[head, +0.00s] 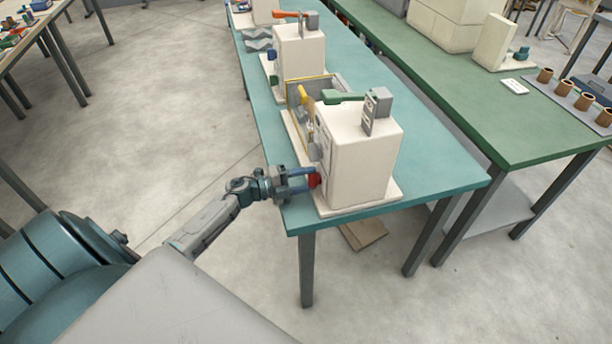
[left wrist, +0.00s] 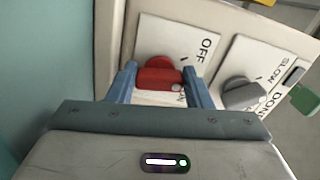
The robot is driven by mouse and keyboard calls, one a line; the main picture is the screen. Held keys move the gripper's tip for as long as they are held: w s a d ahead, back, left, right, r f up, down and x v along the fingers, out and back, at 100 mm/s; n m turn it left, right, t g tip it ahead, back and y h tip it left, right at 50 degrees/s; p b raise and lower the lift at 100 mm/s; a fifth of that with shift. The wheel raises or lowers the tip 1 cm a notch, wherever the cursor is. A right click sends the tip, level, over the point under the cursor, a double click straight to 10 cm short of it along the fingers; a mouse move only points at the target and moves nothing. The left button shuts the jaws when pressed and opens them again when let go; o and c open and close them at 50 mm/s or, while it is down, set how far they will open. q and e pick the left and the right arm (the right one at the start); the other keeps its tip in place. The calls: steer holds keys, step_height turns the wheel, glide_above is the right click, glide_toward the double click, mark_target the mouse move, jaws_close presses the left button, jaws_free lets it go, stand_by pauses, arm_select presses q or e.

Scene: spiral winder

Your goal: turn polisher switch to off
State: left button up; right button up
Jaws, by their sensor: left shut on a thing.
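The polisher is a cream box-shaped machine (head: 362,155) at the near end of the teal table. Its red switch knob (head: 315,180) is low on its left side. In the left wrist view the red knob (left wrist: 158,74) sits on a white plate with the word OFF printed to its upper right. My left gripper (head: 303,182) reaches in from the left and is shut on the knob, with a blue finger on each side. The knob's lower part and some lettering below it are partly hidden by the gripper. My right gripper is not in view.
More machines, such as one with an orange lever (head: 298,52), stand farther along the teal table (head: 440,175). A green table (head: 535,135) is at right.

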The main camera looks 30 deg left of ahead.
arm_select(q)
steer(key=n+p, duration=0.2)
steer(key=n, duration=0.3)
steer(key=shift+f+n+p, duration=0.1)
steer(key=shift+n+p, duration=0.2)
steer(key=shift+n, duration=0.1)
steer(key=shift+f+n, duration=0.1)
steer(key=shift+n, duration=0.3)
steer(key=o, duration=1)
steer(key=b+v, duration=0.3)
steer(key=v, duration=0.7)
steer(key=shift+s+a, duration=0.15)
steer(key=shift+s, duration=0.2)
